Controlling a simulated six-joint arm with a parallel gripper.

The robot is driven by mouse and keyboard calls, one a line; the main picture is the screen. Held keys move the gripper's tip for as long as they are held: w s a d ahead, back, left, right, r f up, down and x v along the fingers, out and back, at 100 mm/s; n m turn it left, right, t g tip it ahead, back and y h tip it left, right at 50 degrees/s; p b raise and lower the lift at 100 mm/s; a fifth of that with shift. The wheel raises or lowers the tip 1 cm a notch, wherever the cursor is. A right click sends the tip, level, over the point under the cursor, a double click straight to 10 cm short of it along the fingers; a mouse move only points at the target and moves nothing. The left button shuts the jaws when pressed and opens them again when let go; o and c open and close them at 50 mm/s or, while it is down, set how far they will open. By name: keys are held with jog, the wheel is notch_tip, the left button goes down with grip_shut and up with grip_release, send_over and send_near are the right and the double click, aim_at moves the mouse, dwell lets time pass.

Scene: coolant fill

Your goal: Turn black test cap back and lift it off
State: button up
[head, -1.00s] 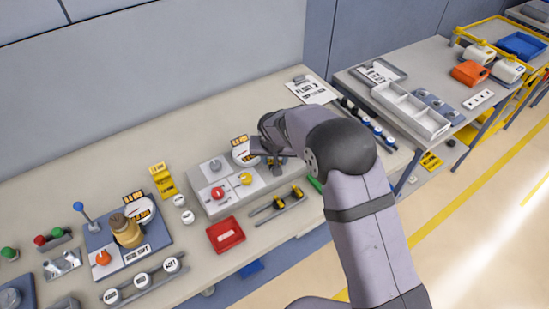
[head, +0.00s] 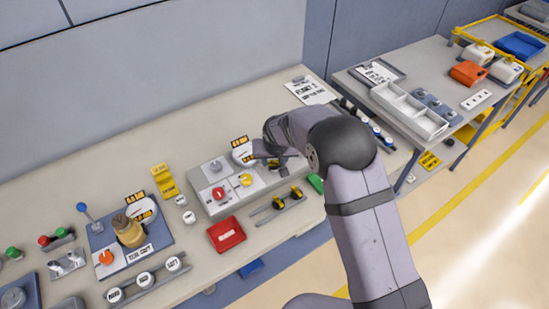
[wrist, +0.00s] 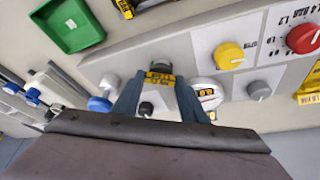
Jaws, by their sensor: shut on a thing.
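The black test cap (wrist: 161,66) shows in the wrist view as a dark round top between my fingertips, just behind a yellow label. My gripper (wrist: 160,80) is shut on it, one blue-grey finger on each side. In the head view my gripper (head: 268,160) is at the right end of the grey panel box (head: 212,207). There the cap is hidden by my gripper and arm. I cannot tell whether the cap is seated or raised.
The panel box carries a yellow knob (wrist: 229,56), a red knob (wrist: 303,39) and a grey knob (wrist: 259,90). A green tray (wrist: 68,25) lies beside it.

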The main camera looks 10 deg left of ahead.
aim_at(275, 165)
jog(key=shift+d+r+n+y+p, duration=0.1)
jog(key=shift+n+y+p, duration=0.5)
jog(key=shift+n+p, duration=1.1)
jog(key=shift+w, duration=0.1)
jog(key=shift+g+b, duration=0.3)
jog(key=shift+n+b, duration=0.7)
jog(key=shift+b, duration=0.3)
jog(key=shift+r+y+p, duration=0.3)
jog(key=shift+r, duration=0.05)
dwell(0.6)
jog(key=shift+r+p, duration=1.1)
jog(key=shift+r, duration=0.95)
jog(key=shift+f, duration=0.1)
